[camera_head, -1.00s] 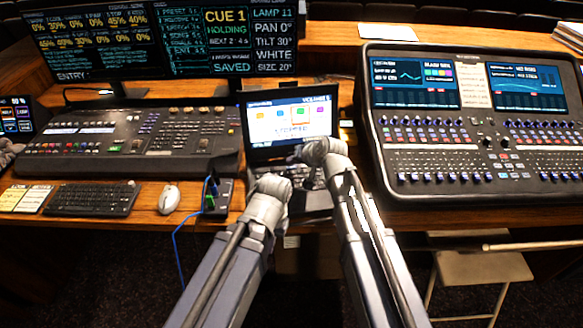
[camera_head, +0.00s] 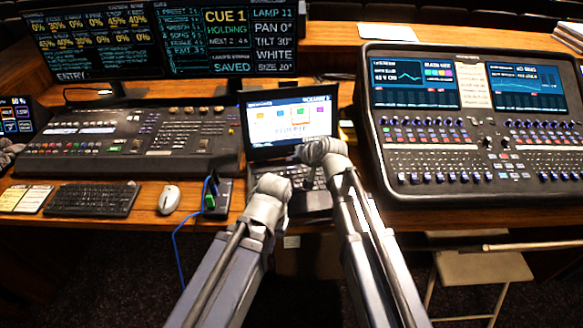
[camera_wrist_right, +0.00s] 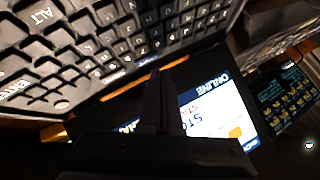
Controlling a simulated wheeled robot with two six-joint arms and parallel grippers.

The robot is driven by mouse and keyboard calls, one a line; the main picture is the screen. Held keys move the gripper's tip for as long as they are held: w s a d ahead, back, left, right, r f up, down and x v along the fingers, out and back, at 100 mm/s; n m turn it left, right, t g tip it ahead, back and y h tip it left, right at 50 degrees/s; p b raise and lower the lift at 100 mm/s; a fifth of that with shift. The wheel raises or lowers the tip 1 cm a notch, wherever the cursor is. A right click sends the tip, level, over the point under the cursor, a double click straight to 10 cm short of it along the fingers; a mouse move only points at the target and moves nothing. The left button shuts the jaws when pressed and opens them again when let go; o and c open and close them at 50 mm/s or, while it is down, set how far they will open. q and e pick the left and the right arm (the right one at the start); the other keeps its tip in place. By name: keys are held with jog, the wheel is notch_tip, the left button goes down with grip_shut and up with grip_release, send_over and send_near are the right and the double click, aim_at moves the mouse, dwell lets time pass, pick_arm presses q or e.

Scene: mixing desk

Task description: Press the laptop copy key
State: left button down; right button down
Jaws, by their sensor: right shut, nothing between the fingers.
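The small laptop has a lit screen (camera_head: 288,122) and a dark keyboard (camera_head: 296,174) at the centre of the desk. My right gripper (camera_head: 306,154) is over the right part of the laptop and hides some of its keys. In the right wrist view, its dark fingers (camera_wrist_right: 163,80) are together and empty, pointing toward a keyboard (camera_wrist_right: 105,40) with a large ALT key. I cannot tell which key is the copy key or whether the fingers touch one. My left arm ends at the laptop's left front; its fingers (camera_head: 284,190) are too unclear to read.
A mixing console (camera_head: 480,150) stands close on the right. A lighting desk (camera_head: 130,140) stands on the left, with a small device (camera_head: 219,197) and blue cable beside the laptop. A mouse (camera_head: 169,199) and separate keyboard (camera_head: 92,200) lie at the front left.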

jog(key=shift+f, duration=0.1)
jog(key=shift+f+b, duration=0.35)
jog(key=shift+b, duration=0.05)
jog(key=shift+f+b, duration=0.3)
dwell(0.6)
jog(key=shift+r, duration=0.15)
jog(key=shift+r+p, duration=0.6)
jog(key=shift+p, duration=0.15)
jog(key=shift+r, duration=0.1)
notch_tip(320, 180, up, 5)
jog(key=p, duration=0.5)
